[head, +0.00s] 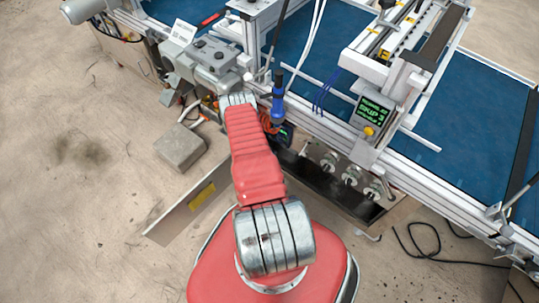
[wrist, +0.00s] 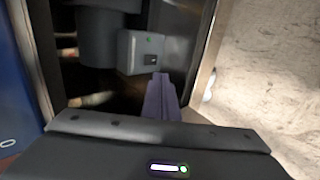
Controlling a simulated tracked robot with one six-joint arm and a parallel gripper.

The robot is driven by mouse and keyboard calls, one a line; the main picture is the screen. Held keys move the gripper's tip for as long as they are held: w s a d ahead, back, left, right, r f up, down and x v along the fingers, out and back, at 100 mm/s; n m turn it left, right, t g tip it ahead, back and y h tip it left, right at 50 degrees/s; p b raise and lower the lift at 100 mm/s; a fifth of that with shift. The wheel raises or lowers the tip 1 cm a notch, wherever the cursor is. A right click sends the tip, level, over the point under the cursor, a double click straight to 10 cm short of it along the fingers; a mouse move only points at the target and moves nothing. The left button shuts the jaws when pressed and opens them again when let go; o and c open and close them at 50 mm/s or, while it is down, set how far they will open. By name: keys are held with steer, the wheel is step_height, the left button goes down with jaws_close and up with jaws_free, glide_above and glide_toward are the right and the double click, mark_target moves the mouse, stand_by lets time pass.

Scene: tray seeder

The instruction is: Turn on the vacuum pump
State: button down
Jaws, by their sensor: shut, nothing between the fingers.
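In the wrist view, a light grey box (wrist: 142,52) with a small green mark and a dark rocker-like switch (wrist: 152,60) is on or beside a dark cylindrical body (wrist: 100,35), which looks like the vacuum pump. My gripper (wrist: 160,78) is shut and empty, its fingers just below the switch in the picture. I cannot tell whether they touch the box. In the head view, my red arm reaches toward the seeder frame, and its gripper end is hard to make out. The pump is not clearly seen there.
The seeder's blue bed (head: 310,50) runs along the back. A display box (head: 371,113) with a yellow knob is to the right. A grey block (head: 180,147) lies on the floor at left. In the wrist view, a frame edge (wrist: 205,50) stands close to the right of the fingers.

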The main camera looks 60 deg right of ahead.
steer(key=v, duration=0.2)
steer(key=shift+a+r, duration=0.25)
steer(key=shift+a, duration=0.05)
steer(key=shift+w+a+f, duration=0.15)
steer(key=shift+a+f, duration=0.05)
steer(key=shift+f, duration=0.6)
steer(key=shift+d, duration=0.1)
steer(key=shift+x, duration=4.8)
steer(key=shift+s+d+f, duration=0.1)
steer(key=shift+s+d, duration=0.05)
steer(key=shift+d, duration=0.55)
steer(key=shift+s+d+f, duration=0.1)
steer(key=shift+d, duration=0.6)
steer(key=shift+s+d+f, duration=0.15)
steer(key=shift+d, duration=0.5)
